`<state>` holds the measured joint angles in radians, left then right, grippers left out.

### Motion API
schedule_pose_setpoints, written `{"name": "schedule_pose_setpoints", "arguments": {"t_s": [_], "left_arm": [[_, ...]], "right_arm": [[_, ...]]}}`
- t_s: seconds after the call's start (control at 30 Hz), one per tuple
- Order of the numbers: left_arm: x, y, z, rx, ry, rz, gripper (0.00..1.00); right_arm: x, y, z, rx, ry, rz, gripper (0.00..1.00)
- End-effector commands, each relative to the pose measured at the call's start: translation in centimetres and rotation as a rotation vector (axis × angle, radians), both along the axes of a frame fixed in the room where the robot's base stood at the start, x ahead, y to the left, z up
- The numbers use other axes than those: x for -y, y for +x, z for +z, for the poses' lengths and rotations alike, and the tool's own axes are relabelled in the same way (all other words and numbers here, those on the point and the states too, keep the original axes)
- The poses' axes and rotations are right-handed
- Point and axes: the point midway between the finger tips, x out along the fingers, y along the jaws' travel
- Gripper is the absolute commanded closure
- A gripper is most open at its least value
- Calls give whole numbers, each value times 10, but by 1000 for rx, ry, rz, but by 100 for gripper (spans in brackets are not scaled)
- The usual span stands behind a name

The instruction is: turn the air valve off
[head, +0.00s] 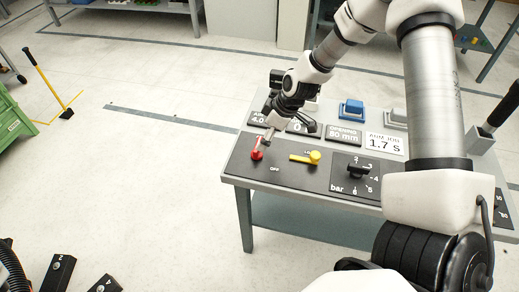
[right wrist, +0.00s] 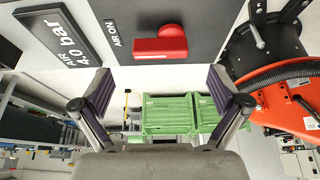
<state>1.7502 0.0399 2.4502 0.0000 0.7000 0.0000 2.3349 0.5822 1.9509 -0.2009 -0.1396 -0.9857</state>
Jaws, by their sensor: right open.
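The air valve is a red lever handle (head: 257,154) at the near left corner of the dark control panel. In the right wrist view my right gripper (right wrist: 163,88) is open and empty, with a finger to each side below the handle. The handle is not between the fingers; I cannot tell whether they touch it. My left gripper is not in view.
A yellow lever (head: 305,157) and a black bar dial (head: 357,170) sit right of the valve. Display signs (head: 383,143) stand behind. A green bin (head: 14,122) is at the far left.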

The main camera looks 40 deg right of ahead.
Motion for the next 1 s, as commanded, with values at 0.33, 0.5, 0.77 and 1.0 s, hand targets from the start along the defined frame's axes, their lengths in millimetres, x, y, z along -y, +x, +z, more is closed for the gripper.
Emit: {"name": "schedule_pose_setpoints", "arguments": {"t_s": [0.33,0.5,0.77,1.0], "left_arm": [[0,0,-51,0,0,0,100],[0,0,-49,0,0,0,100],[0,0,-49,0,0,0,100],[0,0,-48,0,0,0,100]], "right_arm": [[-12,13,-46,-1,0,-1,2],[-12,13,-44,-1,0,-1,2],[-12,13,-44,-1,0,-2,62],[-12,13,-44,-2,0,-8,62]]}}
